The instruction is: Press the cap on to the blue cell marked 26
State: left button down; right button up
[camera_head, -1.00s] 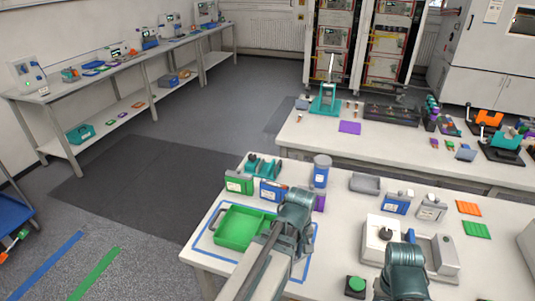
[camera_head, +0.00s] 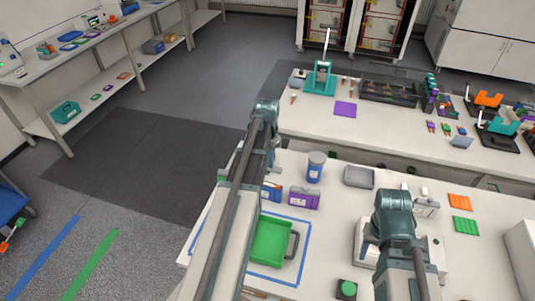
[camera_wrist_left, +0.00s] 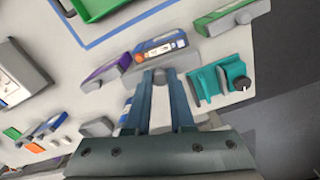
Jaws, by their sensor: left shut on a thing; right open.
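In the left wrist view my left gripper (camera_wrist_left: 163,78) is shut on a small grey piece at the edge of a blue cell (camera_wrist_left: 160,46) with a white and orange label. I cannot tell whether this piece is a knob of the cell or a separate cap. In the head view the blue cell (camera_head: 270,193) is partly behind my left arm, left of a purple cell (camera_head: 303,198); the fingers are hidden there. The number 26 cannot be read. My right arm shows in the head view, but its fingers do not.
A green tray (camera_head: 268,243) lies inside blue tape in front of the cells. A teal holder (camera_wrist_left: 207,84) and a green cell (camera_wrist_left: 232,17) stand beside the gripper.

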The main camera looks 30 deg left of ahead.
pick_arm(q)
jog(key=shift+f, duration=0.1)
notch_tip(320, 180, down, 7)
jog(key=b, duration=0.7)
jog(key=shift+f, duration=0.15)
jog(key=shift+f+b, duration=0.55)
jog(key=shift+b, duration=0.3)
dwell(1.9)
dwell(0.3)
jog(key=c, duration=0.7)
grip_release()
jog(key=o, duration=0.5)
jog(key=shift+r, duration=0.1)
